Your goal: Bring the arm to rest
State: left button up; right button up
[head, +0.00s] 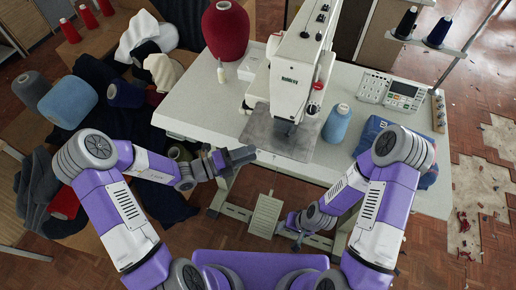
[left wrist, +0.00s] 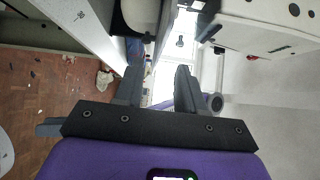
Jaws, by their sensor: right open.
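My left gripper (head: 243,156) is at the front edge of the sewing table, left of the machine, pointing right. In the left wrist view its two dark fingers (left wrist: 158,75) stand apart with nothing between them. My right gripper (head: 292,222) is lower, below the table's front edge near the foot pedal. It is open, small in the picture and partly hard to make out. Both of my arms are bent, with their elbows out to the sides.
The sewing table (head: 205,105) carries a white sewing machine (head: 296,75), a blue thread cone (head: 336,124), a red cone (head: 226,32), a control panel (head: 403,92) and a folded blue cloth (head: 370,132). A pedal (head: 266,213) stands below. Garments and cones crowd the left.

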pick_arm(q)
jog(key=shift+s+a, duration=0.1)
jog(key=shift+a, duration=0.15)
jog(key=s+d+f+m+g+y, duration=0.2)
jog(key=s+f+m+g+y, duration=0.4)
jog(key=s+f+m+g, duration=0.7)
jog(key=s+a+f+m+t+y, duration=0.2)
jog(key=f+m+t+y, duration=0.1)
jog(key=m, duration=0.9)
jog(key=s+a+f+m+t+y, duration=0.1)
jog(key=a+f+m+t+y, duration=0.2)
jog(key=m, duration=1)
notch_tip(320, 180, down, 3)
jog(key=shift+s+a+r, duration=0.1)
jog(key=shift+s+a, duration=0.2)
jog(key=shift+s, duration=0.05)
